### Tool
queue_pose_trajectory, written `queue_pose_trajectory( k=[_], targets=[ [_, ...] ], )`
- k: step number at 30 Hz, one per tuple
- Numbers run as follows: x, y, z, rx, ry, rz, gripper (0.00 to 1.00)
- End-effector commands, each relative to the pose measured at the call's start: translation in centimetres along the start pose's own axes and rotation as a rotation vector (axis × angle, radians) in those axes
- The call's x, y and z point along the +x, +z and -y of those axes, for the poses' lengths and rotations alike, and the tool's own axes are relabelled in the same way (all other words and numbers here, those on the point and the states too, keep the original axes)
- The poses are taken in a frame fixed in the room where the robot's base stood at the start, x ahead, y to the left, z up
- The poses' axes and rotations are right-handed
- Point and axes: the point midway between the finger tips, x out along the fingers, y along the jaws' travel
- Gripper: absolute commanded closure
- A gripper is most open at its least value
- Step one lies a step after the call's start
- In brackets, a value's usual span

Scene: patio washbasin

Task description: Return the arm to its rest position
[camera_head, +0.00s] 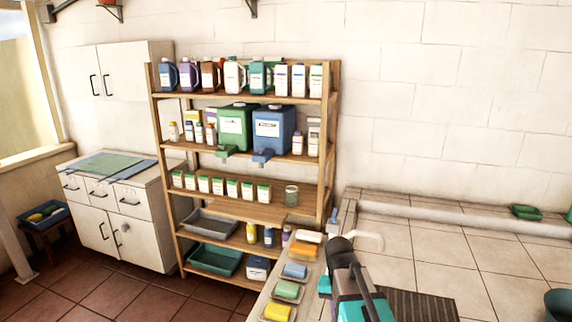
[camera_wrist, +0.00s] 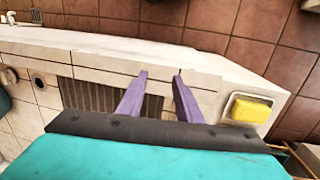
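My gripper (camera_wrist: 161,75) shows in the wrist view as two purple fingers standing apart, with nothing between them. Its fingers point over the pale tiled counter (camera_wrist: 200,65). In the head view my dark and teal arm reaches over the counter (camera_head: 440,255) from the bottom edge; the fingertips cannot be made out there. A yellow sponge (camera_wrist: 251,111) lies in a white dish to the right of the fingers, apart from them. The same yellow sponge seems to show at the bottom of the head view (camera_head: 277,313).
Several coloured blocks in dishes, including a green one (camera_head: 287,289) and a blue one (camera_head: 295,270), line the counter's left side. A wooden shelf (camera_head: 245,211) with bottles and jugs stands behind. A dark slatted grate (camera_head: 418,305) lies right of my arm. Tiles farther right are mostly clear.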

Motion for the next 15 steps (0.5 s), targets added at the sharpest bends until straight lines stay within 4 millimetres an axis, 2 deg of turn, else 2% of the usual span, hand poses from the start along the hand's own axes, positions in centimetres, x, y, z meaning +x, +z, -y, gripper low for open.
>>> queue_pose_trajectory(
  k=[1, 3, 15],
  targets=[
    [1.9, 0.5, 0.0, -0.004, 0.006, 0.020, 0.68],
    [4.0, 1.1, 0.0, -0.009, 0.012, 0.043, 0.68],
    [15.1, 5.4, -0.3, -0.045, 0.042, 0.172, 0.68]
  ],
)
